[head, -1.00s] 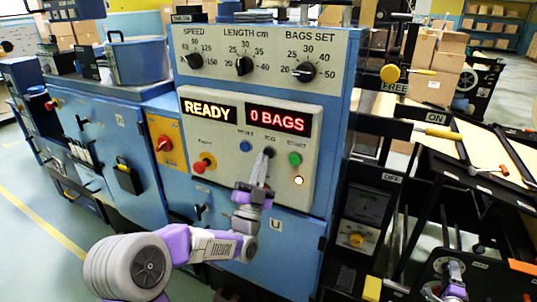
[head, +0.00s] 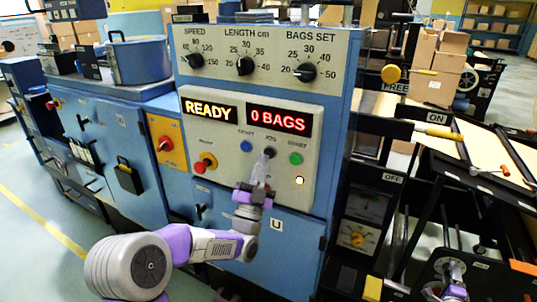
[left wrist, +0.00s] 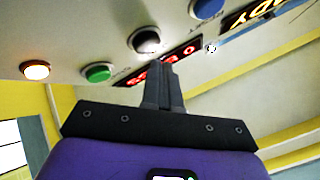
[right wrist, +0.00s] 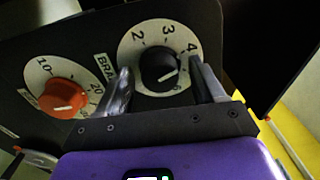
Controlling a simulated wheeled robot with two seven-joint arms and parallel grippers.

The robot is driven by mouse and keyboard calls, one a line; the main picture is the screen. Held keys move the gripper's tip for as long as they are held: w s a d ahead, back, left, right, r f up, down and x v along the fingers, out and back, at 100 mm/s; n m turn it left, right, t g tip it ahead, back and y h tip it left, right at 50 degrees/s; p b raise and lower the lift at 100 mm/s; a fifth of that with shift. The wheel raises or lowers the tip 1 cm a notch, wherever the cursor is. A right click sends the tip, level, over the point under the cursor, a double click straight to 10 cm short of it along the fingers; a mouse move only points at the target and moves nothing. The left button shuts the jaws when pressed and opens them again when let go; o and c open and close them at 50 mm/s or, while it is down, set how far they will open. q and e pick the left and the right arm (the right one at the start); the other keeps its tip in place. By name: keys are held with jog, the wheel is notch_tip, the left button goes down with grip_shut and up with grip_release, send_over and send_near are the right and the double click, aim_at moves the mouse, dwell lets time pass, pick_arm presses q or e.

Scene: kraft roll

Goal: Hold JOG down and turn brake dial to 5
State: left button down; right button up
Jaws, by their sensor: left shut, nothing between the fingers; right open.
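The JOG button is dark and sits between the blue and green buttons on the control panel; it shows in the left wrist view (left wrist: 144,40). My left gripper (head: 265,160) is shut and empty, its fingertips just by the JOG button; whether they touch it I cannot tell. The brake dial, a black knob (right wrist: 159,70) on a white numbered plate, shows in the right wrist view. My right gripper (right wrist: 163,88) is open, one finger on each side of the knob.
The display reads READY (head: 208,109) and 0 BAGS (head: 278,119). A red knob (head: 205,162) and green button (head: 295,159) are on the same panel. An orange dial (right wrist: 63,98) sits left of the brake dial, close to the right gripper's left finger.

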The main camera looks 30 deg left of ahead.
pick_arm(q)
jog(key=shift+w, duration=0.15)
jog(key=shift+w, duration=0.3)
